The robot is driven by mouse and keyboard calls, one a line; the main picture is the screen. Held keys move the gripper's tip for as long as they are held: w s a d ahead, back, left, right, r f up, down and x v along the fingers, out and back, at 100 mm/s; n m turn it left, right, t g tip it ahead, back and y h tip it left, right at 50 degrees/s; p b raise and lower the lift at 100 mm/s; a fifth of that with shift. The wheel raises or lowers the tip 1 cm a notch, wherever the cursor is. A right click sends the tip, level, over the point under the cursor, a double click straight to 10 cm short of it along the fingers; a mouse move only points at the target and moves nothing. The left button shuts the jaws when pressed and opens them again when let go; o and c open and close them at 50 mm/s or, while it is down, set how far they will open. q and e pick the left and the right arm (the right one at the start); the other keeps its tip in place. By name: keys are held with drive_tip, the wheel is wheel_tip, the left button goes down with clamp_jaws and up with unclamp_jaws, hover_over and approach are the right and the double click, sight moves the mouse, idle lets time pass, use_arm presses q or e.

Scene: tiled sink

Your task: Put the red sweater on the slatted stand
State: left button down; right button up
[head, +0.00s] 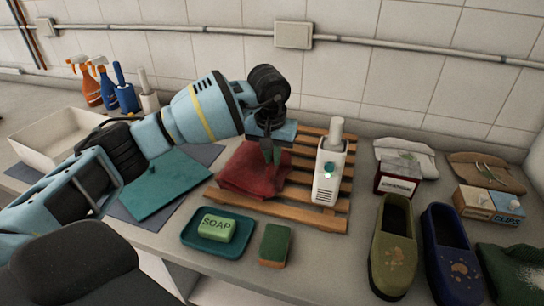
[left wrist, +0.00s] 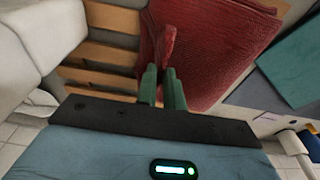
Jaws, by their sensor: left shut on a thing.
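The red sweater (head: 245,172) is a folded cloth lying over the left part of the wooden slatted stand (head: 306,214). My left gripper (head: 272,155) reaches down onto the sweater's upper right part. In the left wrist view, the green fingers (left wrist: 162,76) are shut on a raised fold of the red sweater (left wrist: 212,50), with slats of the stand (left wrist: 105,55) beside it. The cloth hides part of the stand, so I cannot tell whether its left edge overhangs. My right gripper is not in view.
A white bottle-like device (head: 328,178) stands on the stand's right part. A teal folded cloth (head: 165,185) lies to the left. A soap tray (head: 188,240) and a sponge (head: 275,245) are in front. Shoes (head: 394,250) stand at right; spray bottles (head: 86,84) stand back left.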

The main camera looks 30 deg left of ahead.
use_arm(q)
drive_tip(key=shift+f, duration=0.5)
drive_tip(key=c, duration=1.5)
unclamp_jaws()
drive_tip(key=r, duration=0.4)
drive_tip(key=s+r, duration=0.1)
drive_tip(key=r, duration=0.7)
drive_tip(key=shift+s+d, duration=0.2)
drive_tip(key=shift+s, duration=0.2)
